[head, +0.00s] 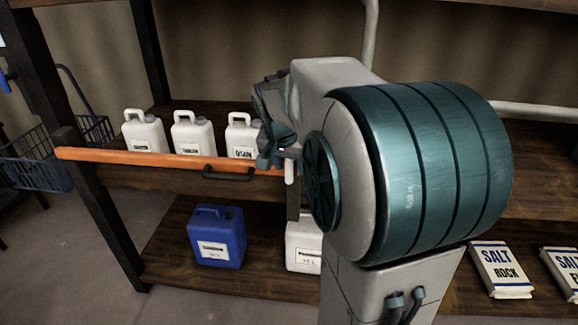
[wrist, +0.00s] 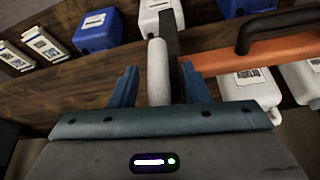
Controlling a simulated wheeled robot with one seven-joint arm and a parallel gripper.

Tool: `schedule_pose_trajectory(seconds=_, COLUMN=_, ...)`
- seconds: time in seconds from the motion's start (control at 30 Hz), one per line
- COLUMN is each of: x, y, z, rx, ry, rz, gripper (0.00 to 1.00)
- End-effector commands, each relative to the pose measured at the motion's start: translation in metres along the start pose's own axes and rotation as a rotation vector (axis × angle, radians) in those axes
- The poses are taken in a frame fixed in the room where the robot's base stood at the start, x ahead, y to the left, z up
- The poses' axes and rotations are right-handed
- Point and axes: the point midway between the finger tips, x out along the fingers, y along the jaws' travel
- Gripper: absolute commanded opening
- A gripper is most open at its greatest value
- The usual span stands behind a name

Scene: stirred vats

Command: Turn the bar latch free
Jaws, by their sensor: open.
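An orange bar (head: 150,157) runs level across the front of the shelf in the head view, with a black handle (head: 228,174) on it. The bar also shows at the right of the wrist view (wrist: 222,60), with its handle (wrist: 275,25). A pale round rod (head: 289,170) is at the bar's right end. In the wrist view the rod (wrist: 158,72) extends between my gripper's (wrist: 159,84) two blue fingers. My gripper (head: 276,150) is open, with a finger on either side of the rod. I cannot tell whether either finger touches it. My arm hides what lies right of the rod.
White jugs (head: 193,133) stand on the shelf behind the bar. A blue jug (head: 216,237) and a white jug (head: 303,246) stand on the lower shelf. Salt bags (head: 502,270) lie at lower right. A dark upright post (head: 100,215) stands at left, near a blue basket (head: 35,165).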

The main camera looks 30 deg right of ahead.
Motion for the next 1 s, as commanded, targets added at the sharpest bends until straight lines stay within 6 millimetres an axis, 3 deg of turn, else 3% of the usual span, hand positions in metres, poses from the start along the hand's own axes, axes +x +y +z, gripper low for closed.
schedule_pose_trajectory(seconds=0.37, x=0.0067, y=0.0002, z=-0.0001, rx=0.0, ry=0.0, rz=0.0, gripper=0.42)
schedule_pose_trajectory(seconds=0.53, x=0.0066, y=0.0003, z=-0.0001, rx=0.0, ry=0.0, rz=0.0, gripper=0.0)
schedule_pose_trajectory(seconds=1.0, x=0.0065, y=-0.0006, z=0.0001, rx=-0.032, ry=0.017, rz=0.076, gripper=0.0)
